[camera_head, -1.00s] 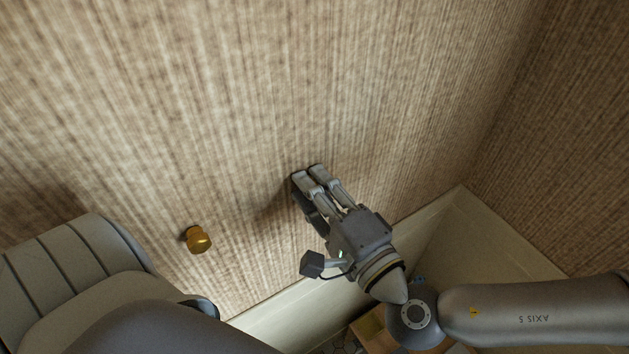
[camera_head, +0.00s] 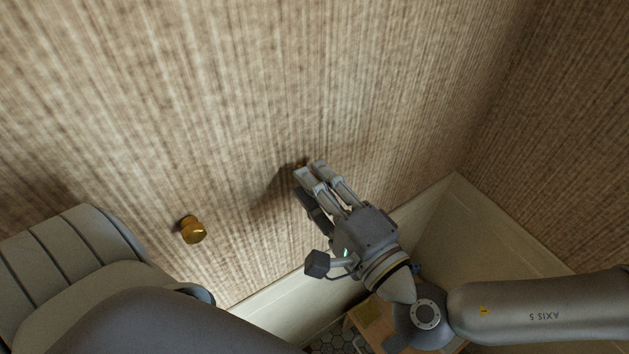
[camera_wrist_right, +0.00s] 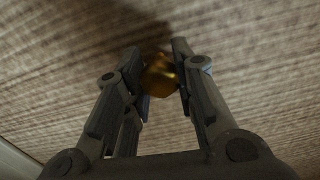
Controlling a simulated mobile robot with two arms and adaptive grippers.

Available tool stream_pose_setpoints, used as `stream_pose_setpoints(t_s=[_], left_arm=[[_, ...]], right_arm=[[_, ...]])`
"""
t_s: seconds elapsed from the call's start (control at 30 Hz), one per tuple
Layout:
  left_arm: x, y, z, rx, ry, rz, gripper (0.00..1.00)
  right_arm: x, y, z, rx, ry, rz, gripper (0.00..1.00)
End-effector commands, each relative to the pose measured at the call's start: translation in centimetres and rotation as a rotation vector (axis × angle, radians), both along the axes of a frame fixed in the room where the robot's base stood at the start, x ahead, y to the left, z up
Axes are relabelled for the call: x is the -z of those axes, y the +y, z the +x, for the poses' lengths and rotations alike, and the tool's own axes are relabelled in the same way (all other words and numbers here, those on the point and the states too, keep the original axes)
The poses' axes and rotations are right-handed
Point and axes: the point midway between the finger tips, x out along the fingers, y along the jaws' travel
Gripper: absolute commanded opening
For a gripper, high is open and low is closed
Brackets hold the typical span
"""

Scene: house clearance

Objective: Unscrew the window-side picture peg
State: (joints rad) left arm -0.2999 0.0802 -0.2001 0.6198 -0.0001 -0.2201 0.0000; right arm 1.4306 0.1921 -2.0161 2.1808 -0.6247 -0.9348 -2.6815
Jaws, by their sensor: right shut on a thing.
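My right gripper (camera_head: 309,172) is at the wall right of centre in the head view. In the right wrist view the right gripper (camera_wrist_right: 160,72) is shut on a brass peg (camera_wrist_right: 161,76), which sits between its fingertips, with the wall behind. A second brass peg (camera_head: 192,230) sticks out of the wall to the left, free and apart from the gripper. My left gripper is not in view. No window shows.
The wall (camera_head: 250,90) has streaky beige covering and meets another wall (camera_head: 560,150) at a corner on the right. A pale skirting board (camera_head: 285,315) runs along the bottom. A wooden box-like thing (camera_head: 372,318) stands on the tiled floor (camera_head: 328,342) below my right arm.

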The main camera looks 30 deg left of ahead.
Motion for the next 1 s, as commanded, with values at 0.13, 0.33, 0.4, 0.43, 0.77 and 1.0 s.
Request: stream_pose_setpoints(t_s=[0.13,0.33,0.4,0.43,0.77,1.0], left_arm=[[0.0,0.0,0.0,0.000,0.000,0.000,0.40],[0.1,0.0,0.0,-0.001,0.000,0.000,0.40],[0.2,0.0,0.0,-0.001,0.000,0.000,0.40],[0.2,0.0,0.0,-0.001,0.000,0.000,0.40],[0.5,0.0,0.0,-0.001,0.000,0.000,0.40],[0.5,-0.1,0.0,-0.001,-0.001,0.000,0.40]], right_arm=[[0.1,-0.7,-0.2,0.000,0.001,-0.001,0.00],[0.1,-2.2,-0.8,0.001,0.003,-0.001,0.00],[0.1,-2.7,-1.1,0.001,0.001,-0.001,0.00],[0.0,-2.9,-1.2,0.001,0.001,0.000,0.00],[0.1,-5.2,-2.1,0.000,0.001,-0.001,0.00],[0.0,-5.6,-2.3,0.000,0.001,0.000,0.00]])
